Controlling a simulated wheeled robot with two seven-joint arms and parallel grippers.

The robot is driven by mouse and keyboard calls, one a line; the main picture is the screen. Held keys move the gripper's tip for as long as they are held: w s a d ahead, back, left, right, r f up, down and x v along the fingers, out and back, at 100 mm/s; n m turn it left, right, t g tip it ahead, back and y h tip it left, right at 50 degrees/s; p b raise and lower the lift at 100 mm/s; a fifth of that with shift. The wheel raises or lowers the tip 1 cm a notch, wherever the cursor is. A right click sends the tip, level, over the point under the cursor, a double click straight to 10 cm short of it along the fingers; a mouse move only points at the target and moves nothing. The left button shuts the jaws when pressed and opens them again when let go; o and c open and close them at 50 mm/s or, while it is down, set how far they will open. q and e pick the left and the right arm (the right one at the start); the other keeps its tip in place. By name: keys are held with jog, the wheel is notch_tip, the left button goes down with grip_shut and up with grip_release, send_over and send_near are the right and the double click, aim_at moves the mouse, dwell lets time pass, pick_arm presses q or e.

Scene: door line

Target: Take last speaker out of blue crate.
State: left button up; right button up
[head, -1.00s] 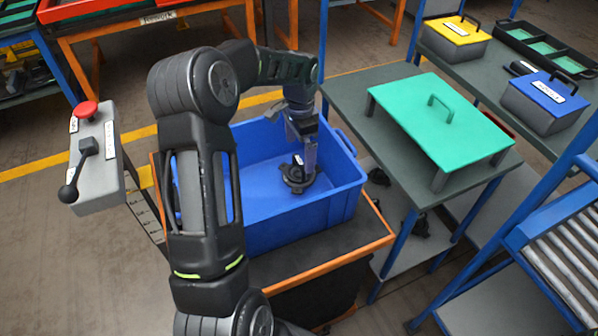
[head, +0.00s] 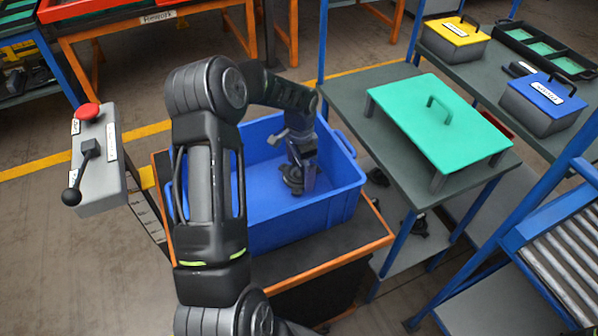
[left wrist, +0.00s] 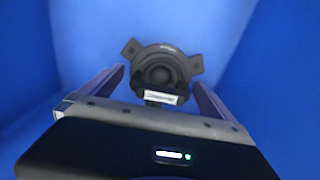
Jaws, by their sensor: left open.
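The blue crate (head: 330,207) stands on a dark-topped cart with an orange edge. One black round speaker (left wrist: 162,70) with mounting tabs and a small white label lies on the crate floor. In the head view the speaker (head: 291,178) is partly hidden by my left gripper. My left gripper (head: 302,188) reaches down into the crate. In the left wrist view its two fingers (left wrist: 160,84) are apart, one on each side of the speaker's near part. I cannot tell whether they touch it. My right gripper is not in view.
A green lid-like panel with a handle (head: 440,118) stands on legs on the table right of the crate. A grey control box (head: 100,165) with a red button and lever is at left. Black parts (head: 415,222) lie on the shelf below the table.

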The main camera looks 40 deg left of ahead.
pick_arm(q)
jog(key=shift+f, duration=0.25)
dwell(0.4)
jog(key=c, duration=1.5)
jog(key=shift+r, duration=0.15)
notch_tip(320, 180, up, 18)
jog(key=shift+f+b, duration=0.1)
jog(key=shift+b, duration=0.4)
